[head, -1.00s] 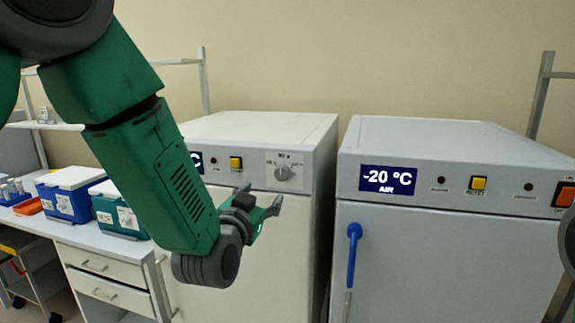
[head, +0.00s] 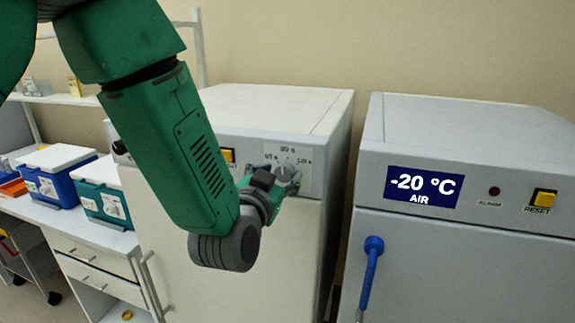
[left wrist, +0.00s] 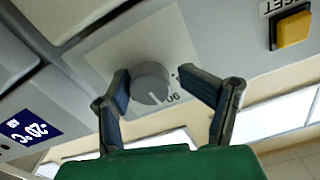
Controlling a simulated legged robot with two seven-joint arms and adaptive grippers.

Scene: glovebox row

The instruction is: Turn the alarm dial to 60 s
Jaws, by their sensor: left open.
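The alarm dial (head: 287,171) is a round grey knob on a pale plate on the front panel of the white cabinet in the middle. Its printed marks are too small to read in the head view. My left gripper (head: 282,182) is open at the dial. In the left wrist view the dial (left wrist: 151,82) sits between the two open fingertips of the left gripper (left wrist: 152,74), with a gap on the right finger's side. Numerals beside it are upside down and partly hidden. My right gripper is not in view.
A yellow button (left wrist: 292,29) sits on the same panel. The grey cabinet at right has a -20 °C display (head: 422,187), a yellow reset button (head: 541,201) and a blue handle (head: 372,262). Blue (head: 52,187) and teal (head: 100,205) boxes stand on the left bench.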

